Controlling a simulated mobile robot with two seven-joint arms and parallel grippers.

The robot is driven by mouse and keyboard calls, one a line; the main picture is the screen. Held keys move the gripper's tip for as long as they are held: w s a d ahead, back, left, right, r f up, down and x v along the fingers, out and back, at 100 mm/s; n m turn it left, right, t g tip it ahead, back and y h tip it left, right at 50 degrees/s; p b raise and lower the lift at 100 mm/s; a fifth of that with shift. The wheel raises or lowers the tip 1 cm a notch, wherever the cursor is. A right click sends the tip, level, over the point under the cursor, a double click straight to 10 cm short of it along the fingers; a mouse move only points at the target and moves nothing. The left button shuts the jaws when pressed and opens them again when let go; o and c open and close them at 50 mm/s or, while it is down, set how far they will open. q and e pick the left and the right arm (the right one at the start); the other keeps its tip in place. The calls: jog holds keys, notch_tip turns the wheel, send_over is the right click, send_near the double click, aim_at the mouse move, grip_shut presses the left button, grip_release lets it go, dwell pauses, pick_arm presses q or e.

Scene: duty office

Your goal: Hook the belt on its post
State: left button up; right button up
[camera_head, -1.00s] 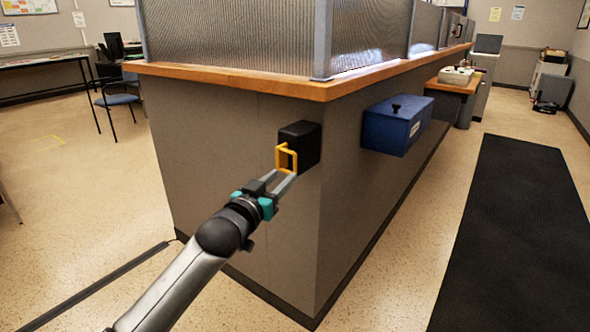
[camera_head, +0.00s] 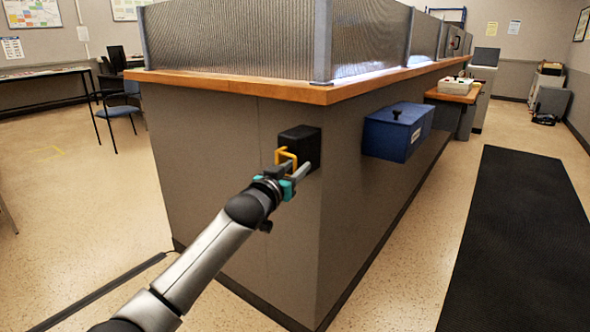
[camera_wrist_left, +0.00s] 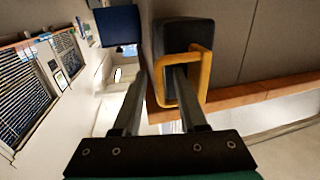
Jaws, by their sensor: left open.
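A black belt box (camera_head: 303,145) is fixed to the counter's grey side near its corner. A yellow belt loop (camera_head: 288,152) sticks out from the box's front. My left gripper (camera_head: 294,170) is open at the loop, its fingers just below and in front of it. In the left wrist view, the loop (camera_wrist_left: 206,78) hangs in front of the box (camera_wrist_left: 188,35). One side of the loop lies between the fingers, and one fingertip shows within its opening. I cannot tell whether that finger is through it. No post is recognisable, and my right gripper is out of view.
The counter's wooden top (camera_head: 229,83) overhangs above the box. A blue box (camera_head: 396,130) is mounted on the counter's right face. A black mat (camera_head: 515,235) lies on the floor at right. A blue chair (camera_head: 118,110) stands far left. The floor at left is mostly clear.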

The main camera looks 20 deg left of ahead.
pick_arm(q)
grip_shut()
dwell(1.4)
